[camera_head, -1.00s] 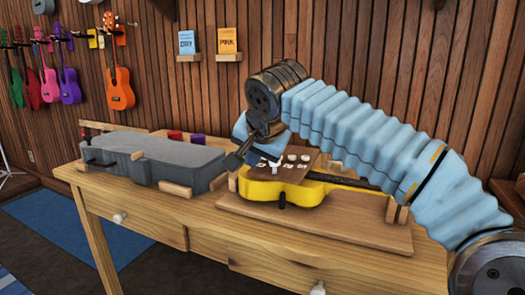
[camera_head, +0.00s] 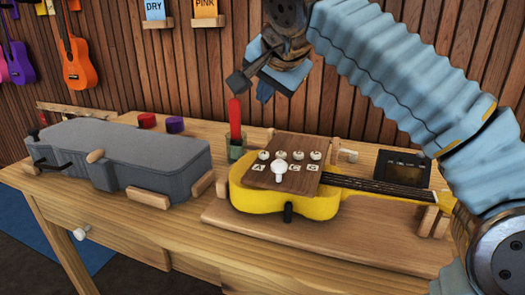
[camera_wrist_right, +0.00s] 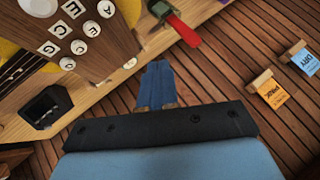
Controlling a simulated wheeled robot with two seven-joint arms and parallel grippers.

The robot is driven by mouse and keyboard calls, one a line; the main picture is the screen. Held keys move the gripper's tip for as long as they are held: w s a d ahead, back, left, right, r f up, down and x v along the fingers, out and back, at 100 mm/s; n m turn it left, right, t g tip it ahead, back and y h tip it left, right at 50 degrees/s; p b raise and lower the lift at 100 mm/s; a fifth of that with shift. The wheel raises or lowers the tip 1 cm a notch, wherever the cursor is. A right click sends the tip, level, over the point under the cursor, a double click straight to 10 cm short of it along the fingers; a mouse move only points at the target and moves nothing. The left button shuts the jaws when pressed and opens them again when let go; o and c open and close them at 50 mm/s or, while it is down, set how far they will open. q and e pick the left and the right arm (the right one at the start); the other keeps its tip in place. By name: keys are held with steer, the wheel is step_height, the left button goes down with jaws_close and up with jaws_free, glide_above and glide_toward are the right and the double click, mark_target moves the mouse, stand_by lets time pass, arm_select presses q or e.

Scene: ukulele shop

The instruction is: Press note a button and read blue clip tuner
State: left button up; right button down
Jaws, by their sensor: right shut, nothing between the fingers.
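A yellow ukulele (camera_head: 250,199) lies on a wooden board, its neck pointing right. A brown wooden panel (camera_head: 300,144) on its body carries a row of round white buttons and letter tiles. The A tile is at the left end, with the note A button (camera_head: 264,155) behind it; this button also shows in the right wrist view (camera_wrist_right: 106,9). A white knob hides part of the row. My right gripper (camera_head: 264,93) is shut and empty, raised above and behind the panel. Its blue fingers show in the right wrist view (camera_wrist_right: 157,85). I cannot make out a blue clip tuner.
A black device with a dark screen (camera_head: 403,168) stands behind the neck. A red-handled tool (camera_head: 235,115) stands upright in a green holder behind the body. A grey case (camera_head: 130,150) fills the left of the bench, with red and purple pots behind it.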

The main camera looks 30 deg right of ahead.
steer(key=f, duration=0.1)
steer(key=b, duration=0.4)
glide_above(266, 155)
step_height(266, 155, down, 6)
steer(key=shift+f, duration=0.15)
steer(key=shift+f+b, duration=0.75)
stand_by(1.2)
steer(key=shift+f+b, duration=0.4)
steer(key=shift+s+f+b, duration=0.1)
steer(key=shift+f+b, duration=0.4)
steer(key=shift+f, duration=0.05)
stand_by(0.5)
steer(key=shift+r, duration=0.1)
steer(key=shift+r+p, duration=0.85)
steer(key=shift+r, duration=0.05)
